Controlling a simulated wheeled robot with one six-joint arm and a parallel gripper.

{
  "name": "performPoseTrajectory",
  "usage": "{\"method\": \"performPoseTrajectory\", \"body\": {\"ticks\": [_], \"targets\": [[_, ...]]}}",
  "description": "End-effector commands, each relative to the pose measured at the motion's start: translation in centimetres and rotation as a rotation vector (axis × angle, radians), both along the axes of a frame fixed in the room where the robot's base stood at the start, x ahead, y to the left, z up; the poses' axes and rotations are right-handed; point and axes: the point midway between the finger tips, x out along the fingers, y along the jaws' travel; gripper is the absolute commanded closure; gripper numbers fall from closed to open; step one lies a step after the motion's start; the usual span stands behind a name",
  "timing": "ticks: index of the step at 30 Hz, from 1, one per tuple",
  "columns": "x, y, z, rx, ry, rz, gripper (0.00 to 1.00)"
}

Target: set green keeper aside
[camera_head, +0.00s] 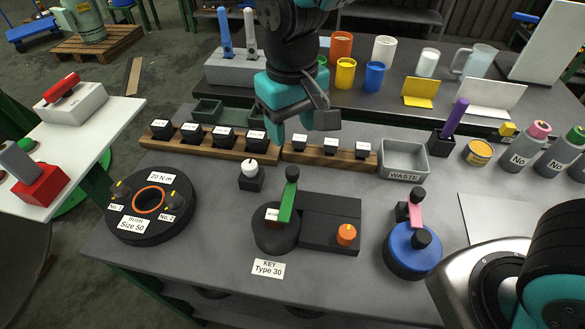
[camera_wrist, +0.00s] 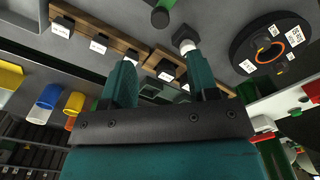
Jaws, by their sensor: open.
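The green keeper (camera_head: 287,201) is a narrow green bar with a black knob on its upper end. It is on the dark fixture (camera_head: 330,208) labelled KEY Type 30, over a round black part and beside a white label. In the wrist view, a dark round knob with a bit of green (camera_wrist: 162,15) at the top edge looks like the keeper's end. My gripper (camera_head: 300,122) is open and empty, in the air behind and above the keeper, over the wooden racks. Its two teal fingers also show in the wrist view (camera_wrist: 158,62), apart from the keeper.
Wooden racks (camera_head: 280,158) with labelled black blocks stand behind the fixture. A black block with a white cap (camera_head: 249,169) is just behind left. The BUSH disc (camera_head: 125,222) is at left, a blue disc with pink bar (camera_head: 412,248) at right. A grey WASTE bin (camera_head: 404,158) stands behind right.

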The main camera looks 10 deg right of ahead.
Motion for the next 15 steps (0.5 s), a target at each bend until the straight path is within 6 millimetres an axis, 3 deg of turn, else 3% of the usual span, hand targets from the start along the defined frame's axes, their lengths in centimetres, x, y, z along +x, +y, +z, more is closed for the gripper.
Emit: {"method": "performPoseTrajectory", "body": {"ticks": [9,15], "targets": [[-0.1,0.0,-7.3,-0.002,0.006,0.001,0.46],[-0.1,0.0,-10.3,0.0,0.002,0.002,0.46]]}}
